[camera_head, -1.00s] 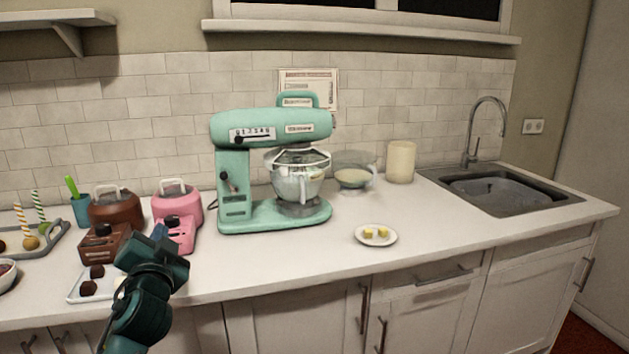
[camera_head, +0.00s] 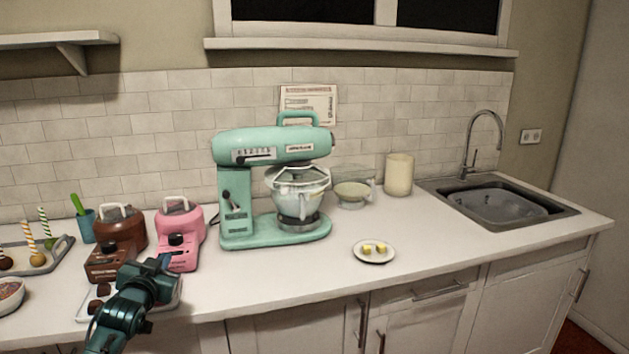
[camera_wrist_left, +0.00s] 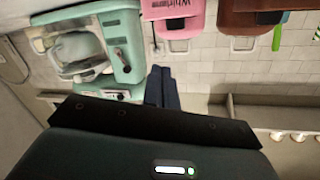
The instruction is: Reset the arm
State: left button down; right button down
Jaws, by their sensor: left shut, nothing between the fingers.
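My left gripper (camera_head: 165,262) is in front of the counter's left part, below the pink machine in the head view. Its dark blue fingers are together and hold nothing; they also show shut in the left wrist view (camera_wrist_left: 162,88). In the head view my left arm overlaps the white tray (camera_head: 84,312) with dark round pieces, hiding part of it. I cannot tell whether the arm touches the tray. My right gripper is not in view.
A mint stand mixer (camera_head: 262,148) with a glass bowl stands mid-counter. A pink machine (camera_head: 181,225) and a brown one (camera_head: 118,232) stand left of it. A small plate (camera_head: 374,258) with yellow cubes lies right. The counter (camera_head: 440,235) is clear before the sink (camera_head: 500,203).

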pick_arm(q)
jog(key=shift+m+g+h, duration=0.4)
jog(key=shift+g+h, duration=0.4)
jog(key=s+d+f, duration=0.2)
jog(key=f, duration=0.1)
jog(key=s+d+f, duration=0.2)
jog(key=s+f, duration=0.1)
jog(key=f, duration=0.1)
jog(key=s+d+f, duration=0.2)
jog(key=s+f, duration=0.1)
jog(key=shift+f, duration=0.3)
jog(key=s+d+f+g+h, duration=0.1)
jog(key=s+d+f, duration=0.3)
jog(key=s, duration=0.6)
jog(key=s+d+f+g+h, duration=0.1)
jog(key=s+d+f, duration=0.3)
jog(key=s, duration=0.6)
jog(key=s+d+f+g+h, duration=0.1)
jog(key=s+d+f, duration=0.3)
jog(key=s, duration=0.6)
jog(key=shift+d+n+g, duration=0.4)
jog(key=shift+d+g, duration=0.35)
jog(key=shift+g, duration=0.05)
jog(key=shift+f, duration=0.1)
